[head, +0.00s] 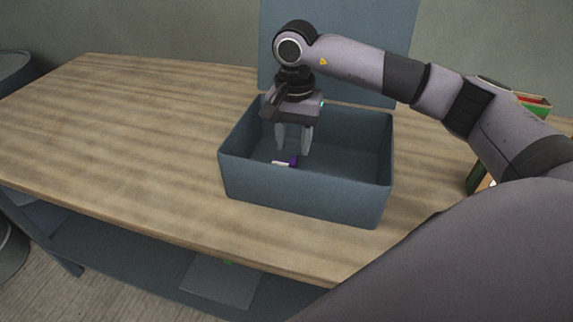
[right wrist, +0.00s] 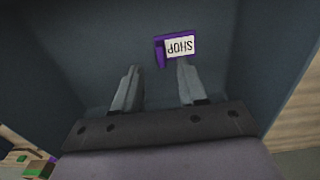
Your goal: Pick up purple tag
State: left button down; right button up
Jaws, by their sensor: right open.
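The purple tag (head: 293,161) lies on the floor of the blue-grey bin (head: 300,188), near its front wall. In the right wrist view the tag (right wrist: 160,50) has a white label (right wrist: 180,46) reading "SHOP", seen upside down. My right gripper (head: 294,150) points down into the bin with its fingers apart and empty. In the right wrist view the tag is just beyond the fingertips of the gripper (right wrist: 157,68), nearer the right finger. Whether a finger touches it I cannot tell. My left gripper is not in view.
The bin stands on a wooden table (head: 130,130), with its walls close around my gripper. A blue-grey panel (head: 345,40) rises behind it. A red and green object (head: 535,101) is at the far right, partly behind my arm. The table's left side is clear.

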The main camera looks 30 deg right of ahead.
aim_at(293, 160)
notch_tip(293, 160, down, 4)
jog(key=shift+f, duration=0.1)
grip_shut()
jog(key=shift+r, duration=0.2)
